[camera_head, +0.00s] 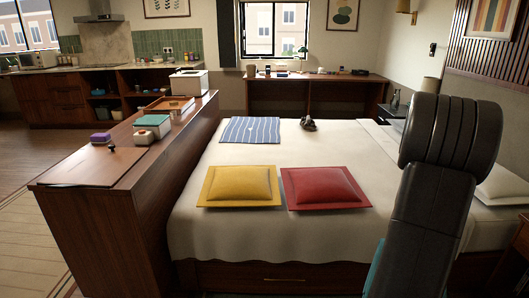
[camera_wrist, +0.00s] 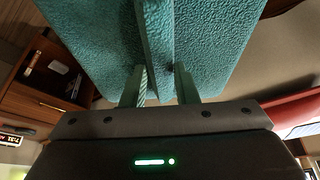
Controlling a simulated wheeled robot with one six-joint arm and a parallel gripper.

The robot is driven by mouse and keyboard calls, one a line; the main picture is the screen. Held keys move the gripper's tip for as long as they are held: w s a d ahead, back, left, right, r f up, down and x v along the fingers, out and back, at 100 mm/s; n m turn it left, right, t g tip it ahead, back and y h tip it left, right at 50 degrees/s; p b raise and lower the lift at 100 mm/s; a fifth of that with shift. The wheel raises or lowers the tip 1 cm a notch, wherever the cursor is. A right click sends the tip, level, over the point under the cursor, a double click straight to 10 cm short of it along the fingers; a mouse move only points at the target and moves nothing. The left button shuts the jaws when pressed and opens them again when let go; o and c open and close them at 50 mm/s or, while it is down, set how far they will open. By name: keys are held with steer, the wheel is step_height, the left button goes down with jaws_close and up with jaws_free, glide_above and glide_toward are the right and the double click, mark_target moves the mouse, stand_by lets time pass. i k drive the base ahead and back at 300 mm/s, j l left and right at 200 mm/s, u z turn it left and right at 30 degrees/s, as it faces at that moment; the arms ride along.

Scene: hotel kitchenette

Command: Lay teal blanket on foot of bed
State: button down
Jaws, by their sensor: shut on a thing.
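The teal blanket (camera_wrist: 215,45) fills the top of the wrist view, folded with a raised ridge down its middle. My gripper (camera_wrist: 160,85) is shut on this ridge, and the blanket hangs from the fingers. In the head view only a sliver of teal (camera_head: 374,272) shows beside my dark arm, which hides the rest and the gripper. The bed (camera_head: 240,228) has a white cover and stands in the middle of the head view. White pillows (camera_head: 503,183) lie at its right side, partly behind my arm.
A yellow cushion (camera_head: 240,186), a red cushion (camera_head: 325,187), a blue striped cloth (camera_head: 251,130) and a small dark object (camera_head: 308,124) lie on the bed. A long wooden counter (camera_head: 125,192) with boxes runs along its left side. The middle of the cover is bare.

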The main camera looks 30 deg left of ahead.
mark_target(243, 158)
steer(key=u, duration=1.5)
